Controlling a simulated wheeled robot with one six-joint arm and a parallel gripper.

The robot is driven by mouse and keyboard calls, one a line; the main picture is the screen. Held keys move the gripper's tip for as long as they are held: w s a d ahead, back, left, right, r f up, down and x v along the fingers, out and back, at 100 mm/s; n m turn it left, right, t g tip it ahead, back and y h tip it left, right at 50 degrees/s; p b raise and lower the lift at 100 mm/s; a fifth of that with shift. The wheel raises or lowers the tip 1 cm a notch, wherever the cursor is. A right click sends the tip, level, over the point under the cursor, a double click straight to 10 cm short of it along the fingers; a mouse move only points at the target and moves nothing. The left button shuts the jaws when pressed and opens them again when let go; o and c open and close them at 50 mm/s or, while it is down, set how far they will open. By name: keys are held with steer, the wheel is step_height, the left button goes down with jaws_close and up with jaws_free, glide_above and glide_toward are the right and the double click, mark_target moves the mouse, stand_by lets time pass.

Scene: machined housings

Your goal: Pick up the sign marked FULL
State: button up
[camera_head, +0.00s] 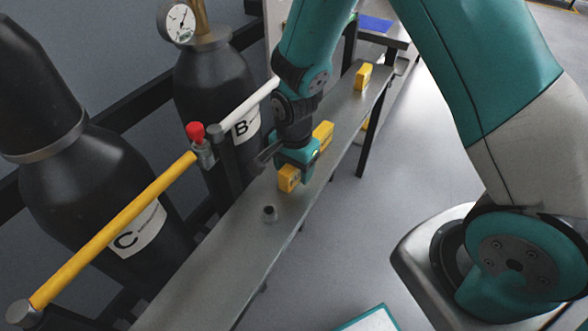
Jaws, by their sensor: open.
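Several yellow blocks, which look like the signs, stand along a narrow grey metal shelf. The near yellow sign (289,178) is at my gripper, a middle yellow sign (323,133) stands just behind it, and a far yellow sign (363,76) is near the shelf's far end. I cannot read the marking on any of them, so I cannot tell which says FULL. My gripper (292,168) points down, open, right at the near sign. The gripper body hides part of that sign, and I cannot tell whether the fingers touch it.
Black cylinders marked C (95,190) and B (210,80) stand left behind a yellow bar (115,230), a white bar (250,102) and a red cap (196,132). The floor right is mostly clear.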

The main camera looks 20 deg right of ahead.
steer(key=shift+f, duration=0.1)
steer(key=c, duration=1)
